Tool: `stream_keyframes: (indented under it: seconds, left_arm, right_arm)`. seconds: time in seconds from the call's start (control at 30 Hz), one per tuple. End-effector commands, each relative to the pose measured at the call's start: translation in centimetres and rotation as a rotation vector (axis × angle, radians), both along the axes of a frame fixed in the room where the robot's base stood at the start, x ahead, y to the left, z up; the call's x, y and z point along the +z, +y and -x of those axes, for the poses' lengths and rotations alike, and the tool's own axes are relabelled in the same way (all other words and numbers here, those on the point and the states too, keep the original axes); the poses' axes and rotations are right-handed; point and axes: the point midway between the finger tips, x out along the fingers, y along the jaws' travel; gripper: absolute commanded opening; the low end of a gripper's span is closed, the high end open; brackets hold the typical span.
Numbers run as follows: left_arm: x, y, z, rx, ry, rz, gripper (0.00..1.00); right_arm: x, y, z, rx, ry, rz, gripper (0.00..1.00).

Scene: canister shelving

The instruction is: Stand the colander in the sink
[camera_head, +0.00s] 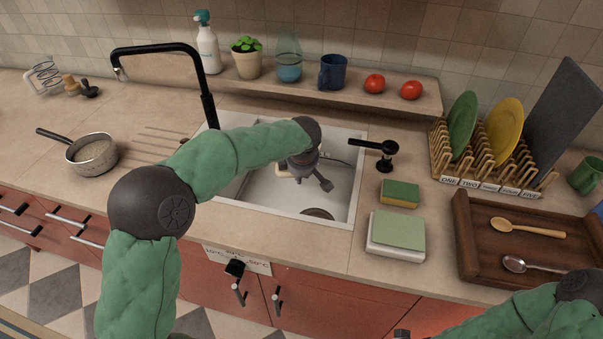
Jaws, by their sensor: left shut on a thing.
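My left gripper (322,186) points down inside the white sink (258,207), below its dark wrist. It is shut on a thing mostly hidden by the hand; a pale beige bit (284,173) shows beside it. I cannot make out a clear colander shape. A dark round piece (318,213) lies low in the basin near the front; I cannot tell whether it is the drain. A speckled pan with a dark handle (92,153) stands on the counter at the left.
A black faucet (207,105) arches behind my left arm. A black lever (386,153), a sponge (399,193) and a pale green block (397,231) sit right of the sink. A dish rack (490,165) and wooden tray (480,262) fill the right. A shelf (350,100) runs behind.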

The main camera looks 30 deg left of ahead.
Motion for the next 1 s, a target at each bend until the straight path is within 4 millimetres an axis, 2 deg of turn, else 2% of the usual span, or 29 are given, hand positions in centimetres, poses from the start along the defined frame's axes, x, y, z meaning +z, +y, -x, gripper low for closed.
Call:
stream_keyframes:
  seconds: [0.03,0.6,1.0]
  left_arm:
    - [-0.9,0.0,-0.1,0.000,-0.003,0.000,0.00]
    - [-6.6,0.0,0.0,0.000,-0.003,0.000,0.00]
    - [-10.5,0.0,0.0,0.000,-0.001,0.000,0.00]
  right_arm:
    - [-0.9,0.0,0.0,0.000,0.000,0.000,0.40]
    - [-6.1,0.0,0.0,0.000,0.000,0.000,0.40]
    - [-8.9,0.0,0.0,0.000,0.000,0.000,0.40]
